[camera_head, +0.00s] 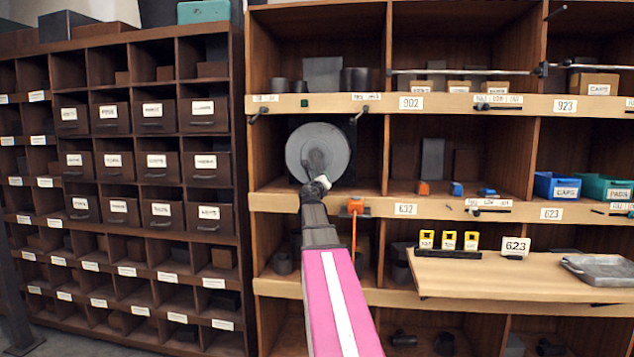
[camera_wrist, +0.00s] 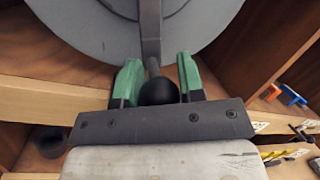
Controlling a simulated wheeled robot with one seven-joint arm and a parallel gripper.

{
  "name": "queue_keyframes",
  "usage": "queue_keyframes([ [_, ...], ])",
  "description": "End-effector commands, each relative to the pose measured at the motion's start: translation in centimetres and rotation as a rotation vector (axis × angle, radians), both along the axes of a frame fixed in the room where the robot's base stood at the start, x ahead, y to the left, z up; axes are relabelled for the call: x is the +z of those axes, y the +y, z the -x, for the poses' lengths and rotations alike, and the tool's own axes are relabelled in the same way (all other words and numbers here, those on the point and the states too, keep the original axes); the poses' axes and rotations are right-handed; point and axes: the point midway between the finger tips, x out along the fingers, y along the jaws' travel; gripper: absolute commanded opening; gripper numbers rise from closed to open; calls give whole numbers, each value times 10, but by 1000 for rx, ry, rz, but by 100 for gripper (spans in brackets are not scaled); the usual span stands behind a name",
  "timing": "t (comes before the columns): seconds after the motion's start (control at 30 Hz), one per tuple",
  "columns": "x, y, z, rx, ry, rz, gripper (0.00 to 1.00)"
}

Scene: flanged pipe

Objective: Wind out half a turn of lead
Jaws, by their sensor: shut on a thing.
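A grey reel disc (camera_head: 303,146) stands upright in the shelf bay. It fills the top of the wrist view (camera_wrist: 85,30). A dark crank arm (camera_wrist: 150,25) runs down the disc's face to a round black knob (camera_wrist: 158,92). My gripper (camera_head: 320,181) is at the lower part of the disc. In the wrist view its green fingers (camera_wrist: 158,82) are on both sides of the knob, shut on it. An orange lead (camera_head: 354,235) hangs below an orange piece (camera_head: 355,207) at the shelf edge, right of my arm.
A drawer cabinet (camera_head: 130,180) stands at left.

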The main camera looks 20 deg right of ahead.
Motion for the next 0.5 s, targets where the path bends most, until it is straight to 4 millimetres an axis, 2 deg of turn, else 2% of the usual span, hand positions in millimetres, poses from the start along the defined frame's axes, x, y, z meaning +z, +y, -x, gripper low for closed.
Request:
queue_keyframes([
  [0.5, 3, -6, 5, 1, 51, 76, 0],
])
